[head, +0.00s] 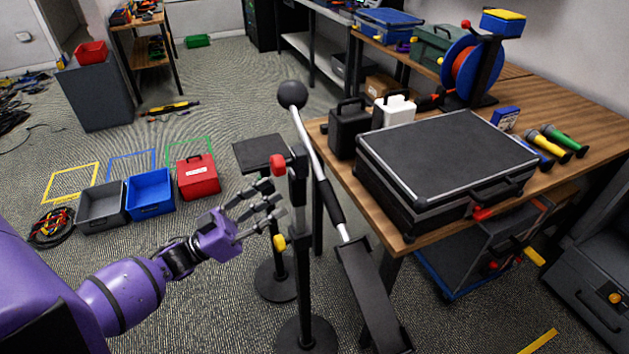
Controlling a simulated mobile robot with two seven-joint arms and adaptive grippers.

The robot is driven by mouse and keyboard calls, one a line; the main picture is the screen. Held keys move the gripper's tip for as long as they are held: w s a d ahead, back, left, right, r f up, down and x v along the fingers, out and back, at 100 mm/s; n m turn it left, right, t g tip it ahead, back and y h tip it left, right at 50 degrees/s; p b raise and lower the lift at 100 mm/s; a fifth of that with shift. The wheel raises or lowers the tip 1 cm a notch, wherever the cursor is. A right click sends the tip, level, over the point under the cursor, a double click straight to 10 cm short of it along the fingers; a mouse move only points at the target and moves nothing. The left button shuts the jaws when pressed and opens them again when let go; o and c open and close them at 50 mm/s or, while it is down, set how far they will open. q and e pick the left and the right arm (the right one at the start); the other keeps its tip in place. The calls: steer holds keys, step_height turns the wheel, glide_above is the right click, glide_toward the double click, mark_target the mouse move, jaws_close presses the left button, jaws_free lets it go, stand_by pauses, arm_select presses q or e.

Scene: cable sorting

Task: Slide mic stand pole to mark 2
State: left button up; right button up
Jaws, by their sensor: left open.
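The black mic stand pole (302,265) stands upright in the middle of the head view, on a round black base (306,338). A red knob (277,162) sits near its top and a yellow knob (279,242) lower down. My left gripper (270,207) is open, its grey fingers spread just left of the pole between the two knobs. I cannot tell whether a fingertip touches the pole. No numbered mark on the pole is readable. My right gripper is not in view.
A second stand with a flat square top (260,152) is close behind the pole. A wooden table (560,100) with a large black case (445,155) is to the right. Grey (102,207), blue (150,193) and red (198,177) boxes lie on the left floor.

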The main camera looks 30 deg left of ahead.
mark_target(290, 191)
arm_select(q)
steer(key=shift+w+d+r, duration=0.2)
steer(key=shift+w+r, duration=0.1)
steer(key=p+x, duration=0.1)
steer(key=x, duration=0.5)
steer(key=shift+p, duration=0.3)
steer(key=shift+w+d, duration=0.15)
steer(key=shift+c, duration=0.5)
jaws_close()
